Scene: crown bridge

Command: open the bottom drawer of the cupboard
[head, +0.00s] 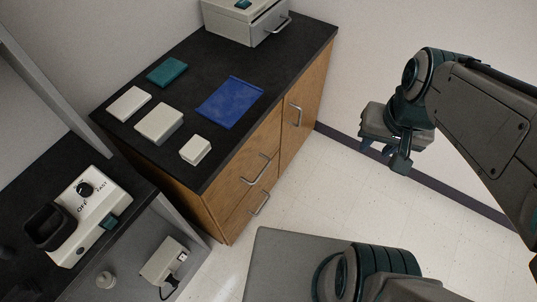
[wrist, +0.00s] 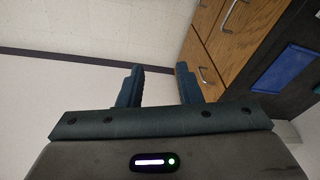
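The wooden cupboard (head: 222,208) stands under a black worktop in the head view. Its bottom drawer (head: 238,218) is at the lower front, with a metal bar handle (head: 261,204). The drawer looks shut, flush with the front. An upper drawer handle (head: 258,170) sits above it, and a door handle (head: 297,114) is further right. My gripper (head: 383,158) hangs in the air to the right of the cupboard, well apart from it. In the wrist view its two fingers (wrist: 160,88) are spread with nothing between them. The cupboard's wooden front (wrist: 230,60) shows at the right there.
On the worktop (head: 215,75) lie a blue tray (head: 230,102), a teal box (head: 167,72), several white boxes (head: 159,123) and a grey drawer unit (head: 245,22). A black bench with a vortex-like device (head: 90,208) stands at the left. The floor (head: 300,200) before the cupboard is clear.

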